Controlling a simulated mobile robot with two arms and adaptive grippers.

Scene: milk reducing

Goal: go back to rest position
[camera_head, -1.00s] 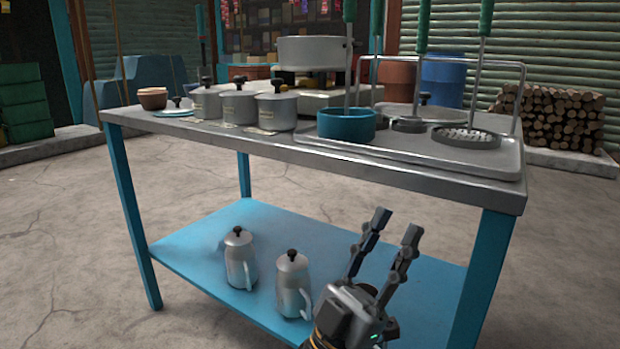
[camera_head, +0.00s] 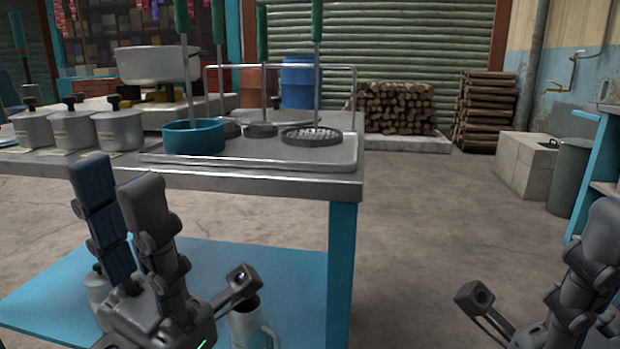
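My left gripper (camera_head: 180,228) is at the lower left, in front of the table (camera_head: 260,180). My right gripper (camera_head: 540,255) is at the lower right edge, partly cut off by the frame.
The steel tabletop holds lidded pots (camera_head: 118,128), a blue bowl (camera_head: 193,137) and a strainer (camera_head: 312,136). A metal jug (camera_head: 250,328) stands on the blue lower shelf (camera_head: 290,285), partly hidden by my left gripper. Floor (camera_head: 420,220) right of the table is clear; a blue shelf (camera_head: 592,170) stands far right.

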